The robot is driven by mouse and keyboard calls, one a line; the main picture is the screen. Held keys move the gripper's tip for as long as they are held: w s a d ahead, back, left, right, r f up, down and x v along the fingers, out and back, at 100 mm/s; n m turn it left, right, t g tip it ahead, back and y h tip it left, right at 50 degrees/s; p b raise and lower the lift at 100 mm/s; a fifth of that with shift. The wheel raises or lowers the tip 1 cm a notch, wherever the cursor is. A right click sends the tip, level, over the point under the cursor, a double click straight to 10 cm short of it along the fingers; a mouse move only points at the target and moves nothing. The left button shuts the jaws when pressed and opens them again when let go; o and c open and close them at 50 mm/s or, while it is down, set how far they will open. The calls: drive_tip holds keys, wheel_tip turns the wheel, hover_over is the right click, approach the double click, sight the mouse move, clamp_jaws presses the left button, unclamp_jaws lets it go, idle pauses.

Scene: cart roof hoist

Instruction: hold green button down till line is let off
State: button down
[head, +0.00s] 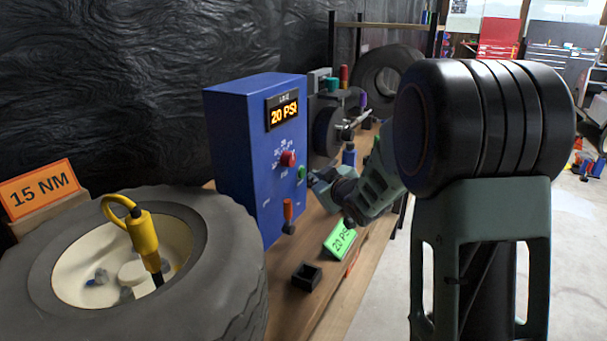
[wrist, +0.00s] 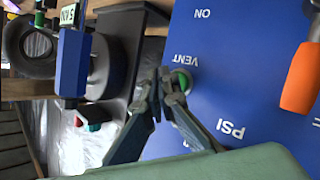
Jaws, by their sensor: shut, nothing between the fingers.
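A blue control box (head: 232,150) stands on the bench, with a lit display (head: 284,115) reading 20 PSI. The green button (head: 301,173) is on its face, below and right of a red knob (head: 288,158). My gripper (head: 313,178) is shut and empty, its tips close in front of the green button. In the wrist view, the fingertips (wrist: 168,77) partly cover the green button (wrist: 187,80), beside the word VENT. I cannot tell whether the tips touch it or whether it is pressed in. An orange-handled lever (head: 288,210) sits lower on the box; it also shows in the wrist view (wrist: 301,78).
A tyre (head: 235,235) with a yellow tool (head: 142,235) in its hub is at the left, by an orange 15 NM sign (head: 40,190). A green 20 PSI card (head: 341,241) and a small black tray (head: 306,277) lie on the bench. Dark machinery (head: 327,130) stands behind the box.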

drive_tip(key=shift+a, duration=0.1)
idle(0.3)
drive_tip(key=shift+w+a, duration=0.2)
drive_tip(key=shift+a, duration=0.05)
drive_tip(key=shift+w+a+b, duration=0.25)
drive_tip(key=shift+a+b, duration=0.15)
drive_tip(key=shift+b, duration=0.05)
idle(1.9)
idle(0.6)
drive_tip(key=shift+s+d, duration=0.45)
drive_tip(key=shift+d, duration=0.3)
drive_tip(key=shift+s+d+p, duration=0.4)
drive_tip(key=shift+s+d, duration=0.3)
drive_tip(key=shift+d, duration=0.35)
drive_tip(key=shift+s+d+p, duration=0.4)
drive_tip(key=shift+s+d, duration=0.3)
drive_tip(key=shift+d, duration=0.35)
